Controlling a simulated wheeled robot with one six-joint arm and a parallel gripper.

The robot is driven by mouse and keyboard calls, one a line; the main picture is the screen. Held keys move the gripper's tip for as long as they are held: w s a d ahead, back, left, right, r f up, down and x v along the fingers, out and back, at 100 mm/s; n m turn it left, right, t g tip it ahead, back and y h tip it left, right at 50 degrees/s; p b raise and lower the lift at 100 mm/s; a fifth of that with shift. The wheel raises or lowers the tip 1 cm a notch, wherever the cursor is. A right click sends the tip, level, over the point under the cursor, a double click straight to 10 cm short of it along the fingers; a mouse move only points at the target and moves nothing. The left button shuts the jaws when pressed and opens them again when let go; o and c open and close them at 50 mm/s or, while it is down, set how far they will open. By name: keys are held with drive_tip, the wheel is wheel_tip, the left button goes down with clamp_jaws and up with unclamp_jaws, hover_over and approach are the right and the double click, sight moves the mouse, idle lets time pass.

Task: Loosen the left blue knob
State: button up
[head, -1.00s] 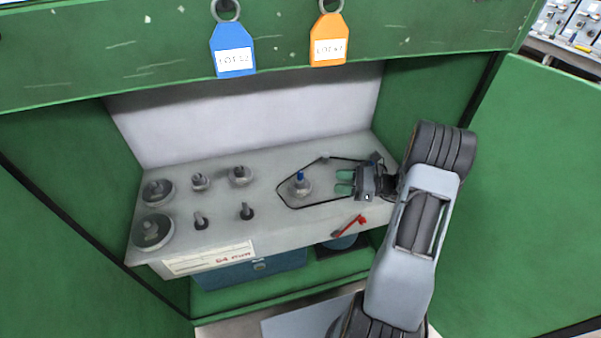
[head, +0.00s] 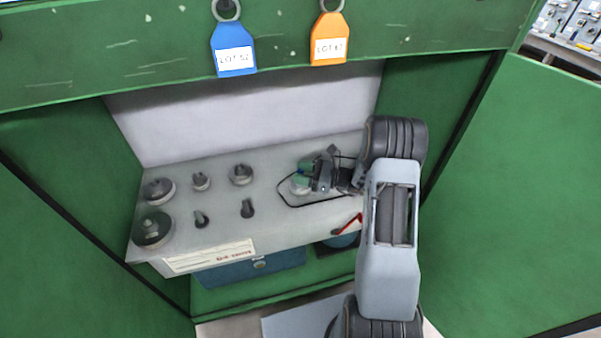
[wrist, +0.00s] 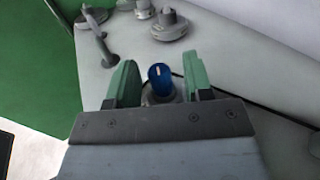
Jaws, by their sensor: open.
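A blue knob (wrist: 160,78) stands upright on a grey round base in the wrist view, between the two green fingers of my gripper (wrist: 160,85). The fingers are apart, with a gap showing on each side of the knob. In the head view my gripper (head: 304,178) is over the right part of the grey shelf, at the knob's place. There the gripper hides most of the knob, and only a bit of blue shows. No second blue knob is in view.
The grey shelf (head: 185,240) inside the green cabinet holds several grey wheels and pegs on its left. A black cord (head: 285,200) loops around the knob's place. Blue (head: 233,50) and orange (head: 329,38) tags hang above.

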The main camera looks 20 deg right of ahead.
drive_tip(key=shift+w+a, duration=0.1)
drive_tip(key=shift+a, duration=0.1)
drive_tip(key=shift+c, duration=0.3)
clamp_jaws()
drive_tip(key=shift+n+g, duration=0.3)
drive_tip(key=n+g+y, duration=0.1)
drive_tip(key=n+g, duration=0.1)
drive_tip(key=g, duration=0.1)
drive_tip(key=shift+n+g+y+b, duration=0.3)
drive_tip(key=shift+g+y+b, duration=0.1)
drive_tip(key=shift+n+g, duration=1.4)
drive_tip(key=shift+g, duration=0.9)
